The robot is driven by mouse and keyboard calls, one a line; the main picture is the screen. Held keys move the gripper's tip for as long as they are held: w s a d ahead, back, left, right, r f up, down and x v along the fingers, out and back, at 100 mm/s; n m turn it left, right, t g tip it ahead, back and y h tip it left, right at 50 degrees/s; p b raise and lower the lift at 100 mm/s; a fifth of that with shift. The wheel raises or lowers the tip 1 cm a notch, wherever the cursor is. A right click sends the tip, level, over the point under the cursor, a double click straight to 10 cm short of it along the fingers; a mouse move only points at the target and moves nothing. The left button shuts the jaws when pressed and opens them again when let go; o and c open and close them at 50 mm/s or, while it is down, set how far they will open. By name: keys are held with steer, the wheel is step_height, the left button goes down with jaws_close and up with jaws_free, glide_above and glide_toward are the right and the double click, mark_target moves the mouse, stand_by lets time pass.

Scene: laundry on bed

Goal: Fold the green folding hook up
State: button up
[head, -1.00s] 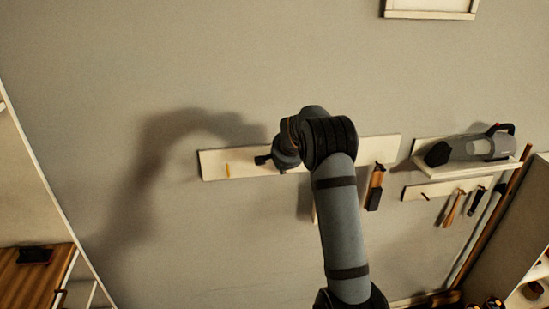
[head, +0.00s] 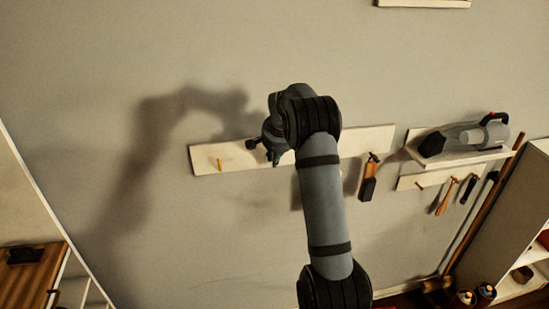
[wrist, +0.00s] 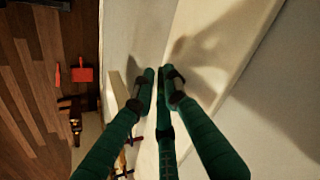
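A pale board (head: 350,146) with hooks is fixed to the wall; a yellow hook (head: 219,165) shows near its left end. A small green piece (head: 273,157) shows at the board just below my gripper (head: 260,147); I cannot tell whether it is the green folding hook or part of a finger. My gripper is at the board, right of the yellow hook. In the wrist view, dark green finger-like parts with black bands come close together in front of the board (wrist: 225,45). The hook cannot be told apart from them there, and its fold is unclear.
An orange-and-black tool (head: 368,180) hangs at the board's right. A shelf (head: 465,163) farther right holds a hand vacuum (head: 470,136). Below it, more tools hang from a second board (head: 408,182). The wall left of the first board is bare.

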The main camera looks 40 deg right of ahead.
steer(key=shift+o, duration=1.4)
steer(key=shift+r, duration=0.1)
steer(key=v, duration=1.2)
